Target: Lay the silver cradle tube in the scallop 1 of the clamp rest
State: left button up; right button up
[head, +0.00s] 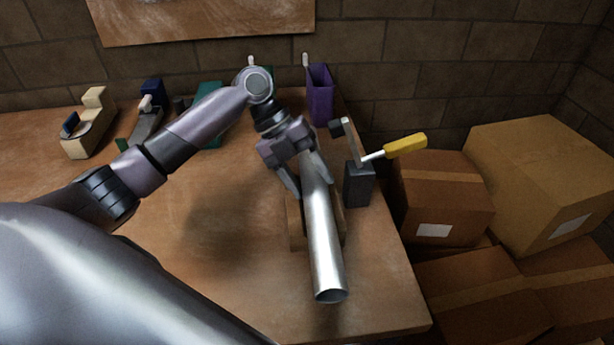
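The silver cradle tube (322,235) runs from under my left gripper toward the front of the table, its open round end facing me. My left gripper (312,186) reaches down from above with one finger on each side of the tube's far part, and looks shut on it. A wooden block, which looks like the clamp rest (297,228), lies beneath the tube's middle and shows on both sides of it. The tube covers its scallops, and I cannot tell whether the tube touches it. My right gripper is not in view.
A dark block (358,186) with an upright bracket and a yellow-handled tool (404,146) stands just right of the tube. A purple holder (319,95) is behind. A tan tape dispenser (88,125) is far left. Cardboard boxes (440,195) stand right of the table edge.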

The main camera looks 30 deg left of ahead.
pick_arm(q)
jog(key=shift+s+a+f, duration=0.15)
jog(key=shift+s+f, duration=0.05)
jog(key=shift+f, duration=0.2)
jog(key=shift+s+a+f, duration=0.15)
jog(key=shift+f, duration=0.25)
jog(key=shift+w+a+r, duration=0.1)
jog(key=shift+a+r, duration=0.05)
jog(key=shift+r, duration=0.15)
jog(key=v, duration=0.6)
jog(key=shift+w+r, duration=0.2)
jog(key=shift+r, duration=0.7)
